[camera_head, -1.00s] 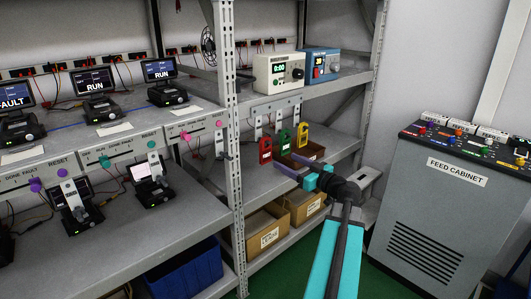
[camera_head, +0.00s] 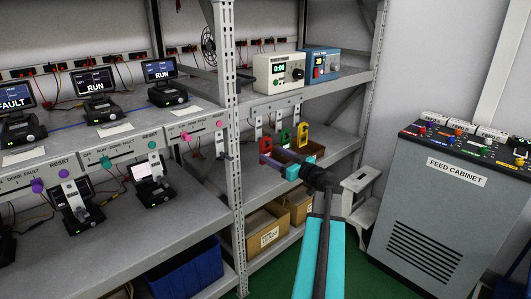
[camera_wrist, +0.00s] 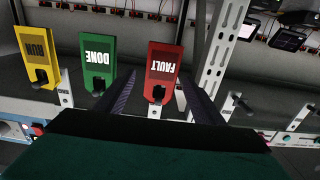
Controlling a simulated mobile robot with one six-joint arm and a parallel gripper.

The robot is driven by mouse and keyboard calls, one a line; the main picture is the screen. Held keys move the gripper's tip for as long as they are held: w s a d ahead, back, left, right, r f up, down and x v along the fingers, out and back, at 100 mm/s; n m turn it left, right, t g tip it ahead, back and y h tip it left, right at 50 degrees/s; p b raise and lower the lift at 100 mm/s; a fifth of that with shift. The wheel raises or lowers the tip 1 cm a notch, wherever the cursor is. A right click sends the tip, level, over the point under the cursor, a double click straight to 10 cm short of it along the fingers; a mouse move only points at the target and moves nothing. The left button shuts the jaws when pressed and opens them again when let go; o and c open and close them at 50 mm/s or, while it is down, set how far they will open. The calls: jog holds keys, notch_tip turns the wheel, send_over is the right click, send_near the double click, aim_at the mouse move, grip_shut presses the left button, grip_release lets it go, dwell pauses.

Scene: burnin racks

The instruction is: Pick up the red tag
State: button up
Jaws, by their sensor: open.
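The red tag reading FAULT (camera_head: 266,145) hangs on a peg of the rail on the right rack. In the wrist view, where lettering appears upside down, the red tag (camera_wrist: 163,66) is in line with the gap between my fingers. My gripper (camera_head: 275,160) is open and empty, with its fingers just in front of and below the tag. In the wrist view my gripper (camera_wrist: 158,88) has one finger to each side of the tag's lower part. I cannot tell whether either finger touches it.
A green tag reading DONE (camera_head: 284,138) and a yellow tag reading RUN (camera_wrist: 41,58) hang beside the red one. A rack upright (camera_head: 233,120) stands left of them. Cardboard boxes (camera_head: 268,229) sit on the low shelf, and a feed cabinet (camera_head: 445,190) stands at right.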

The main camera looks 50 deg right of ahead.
aim_at(267, 151)
jog(key=shift+w+r+p, duration=0.1)
jog(key=shift+w+p, duration=0.45)
jog(key=shift+w, duration=2.05)
jog(key=c, duration=1.1)
